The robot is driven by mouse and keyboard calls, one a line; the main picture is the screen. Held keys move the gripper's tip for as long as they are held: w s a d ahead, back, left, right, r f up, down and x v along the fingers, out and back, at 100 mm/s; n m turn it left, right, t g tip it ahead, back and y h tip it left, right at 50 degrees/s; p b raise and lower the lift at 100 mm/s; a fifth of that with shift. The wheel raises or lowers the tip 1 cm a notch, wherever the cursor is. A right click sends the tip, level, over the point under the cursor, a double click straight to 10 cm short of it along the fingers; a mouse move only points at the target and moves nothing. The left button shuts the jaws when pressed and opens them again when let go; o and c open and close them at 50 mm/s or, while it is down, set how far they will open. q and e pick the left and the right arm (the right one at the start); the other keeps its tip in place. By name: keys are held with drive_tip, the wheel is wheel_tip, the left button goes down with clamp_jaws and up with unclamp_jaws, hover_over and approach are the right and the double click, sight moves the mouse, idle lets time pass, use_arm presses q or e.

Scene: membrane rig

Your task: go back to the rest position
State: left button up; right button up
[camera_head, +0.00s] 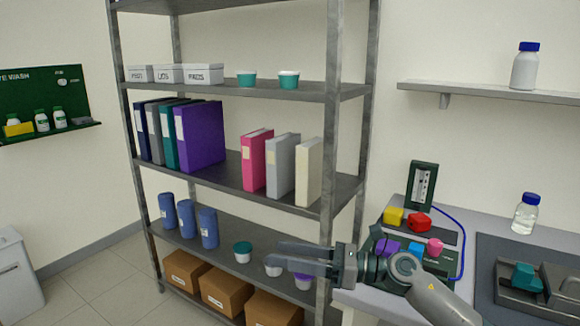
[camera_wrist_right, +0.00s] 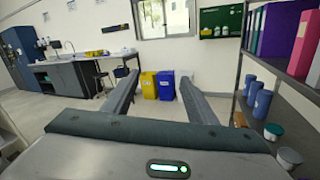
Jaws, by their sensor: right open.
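My right gripper (camera_head: 275,258) reaches in from the lower right in the head view, in front of the lower part of the shelf rack. Its fingers point left. In the right wrist view the two fingers (camera_wrist_right: 160,95) stand wide apart with nothing between them, so it is open and empty. The gripper hides part of a small white jar (camera_head: 272,270) and partly overlaps a jar with a purple lid (camera_head: 303,282) on the lower shelf; whether it touches them I cannot tell. My left gripper is not in view.
The metal rack (camera_head: 328,180) holds binders (camera_head: 200,137), blue canisters (camera_head: 208,228) and cardboard boxes (camera_head: 226,293). A bench on the right carries a gauge rig (camera_head: 422,186) and a bottle (camera_head: 526,213). In the right wrist view, open floor lies before yellow and blue bins (camera_wrist_right: 166,85).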

drive_tip(key=s+d+f+n+t+h, duration=0.3)
drive_tip(key=d+f+n+t+h, duration=0.45)
drive_tip(key=n, duration=1.05)
drive_tip(key=s+d+f+n+t+h, duration=0.45)
drive_tip(key=d+f+n+h, duration=0.65)
drive_tip(key=n, duration=0.6)
drive_tip(key=s+d+f+m+g, duration=0.4)
drive_tip(key=s+f+m+g, duration=0.2)
drive_tip(key=s+f, duration=0.8)
drive_tip(key=s+f+m+g, duration=0.2)
drive_tip(key=s+f+g, duration=0.1)
drive_tip(key=s, duration=0.6)
drive_tip(key=s+f+m+g, duration=0.2)
drive_tip(key=s+f+g, duration=0.1)
drive_tip(key=s, duration=0.7)
drive_tip(key=w+a+f+t+y, duration=0.1)
drive_tip(key=w+f, duration=0.2)
drive_tip(key=f, duration=0.6)
drive_tip(key=w+a+f, duration=0.2)
drive_tip(key=w+f, duration=0.2)
drive_tip(key=f, duration=0.5)
drive_tip(key=s+a+f+t, duration=0.1)
drive_tip(key=f, duration=0.7)
drive_tip(key=s+f+t, duration=0.1)
drive_tip(key=s+f, duration=0.1)
drive_tip(key=f, duration=0.5)
drive_tip(key=shift+s+a+f+n+y, duration=0.25)
drive_tip(key=shift+a+f+n+y, duration=0.1)
drive_tip(key=shift+f+n+y, duration=0.1)
